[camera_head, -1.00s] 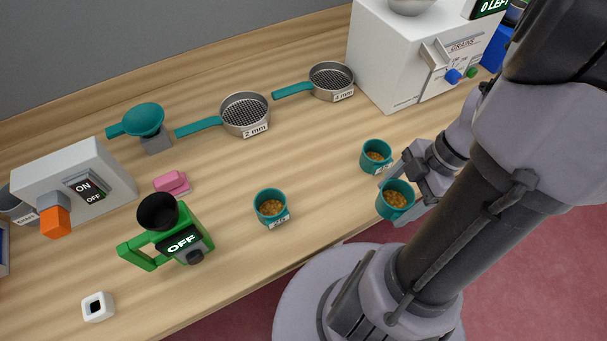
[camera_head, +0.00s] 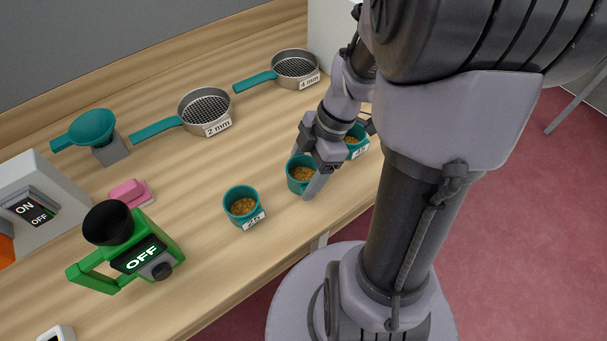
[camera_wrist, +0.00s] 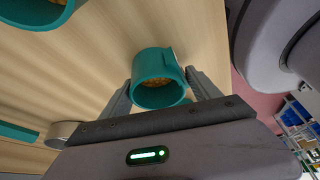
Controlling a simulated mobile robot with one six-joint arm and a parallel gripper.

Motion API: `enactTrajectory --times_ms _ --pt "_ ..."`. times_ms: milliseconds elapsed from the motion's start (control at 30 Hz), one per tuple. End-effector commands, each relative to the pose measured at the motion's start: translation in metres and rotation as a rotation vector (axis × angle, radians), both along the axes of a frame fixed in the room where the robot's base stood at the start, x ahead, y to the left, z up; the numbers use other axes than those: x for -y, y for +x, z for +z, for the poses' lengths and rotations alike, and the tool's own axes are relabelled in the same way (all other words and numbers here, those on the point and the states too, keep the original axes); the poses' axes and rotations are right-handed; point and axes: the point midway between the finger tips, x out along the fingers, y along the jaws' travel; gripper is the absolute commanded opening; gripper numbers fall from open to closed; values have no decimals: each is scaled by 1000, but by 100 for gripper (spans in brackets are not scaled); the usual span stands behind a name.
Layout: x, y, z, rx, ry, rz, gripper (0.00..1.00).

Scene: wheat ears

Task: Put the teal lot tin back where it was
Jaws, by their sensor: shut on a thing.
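A teal lot tin (camera_head: 291,179) with grain inside is held in my gripper (camera_head: 308,168), at the front part of the bench. In the wrist view the tin (camera_wrist: 160,95) sits between the two fingers, and a pale label shows on its side. I cannot tell whether its base touches the bench. A second teal tin (camera_head: 236,218), with a label that seems to read 25, stands to its left. A third labelled teal tin (camera_head: 351,152) stands to its right, partly hidden behind my gripper.
Two sieves, 2 mm (camera_head: 206,116) and 4 mm (camera_head: 296,73), lie at the back. Bare bench (camera_head: 225,165) lies between the sieves and tins.

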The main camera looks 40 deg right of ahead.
Motion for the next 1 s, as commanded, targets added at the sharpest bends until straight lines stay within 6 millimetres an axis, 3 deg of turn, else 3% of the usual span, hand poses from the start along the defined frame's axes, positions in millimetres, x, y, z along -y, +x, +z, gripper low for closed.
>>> enactTrajectory --times_ms 267,300,367,733,1000 --pt "0 0 -3 1 0 0 21" --pt "0 0 -1 0 0 0 79" --pt "0 0 -1 0 0 0 91" --pt "1 0 7 1 -1 1 93" --pt "28 -5 77 2 -3 -1 93"
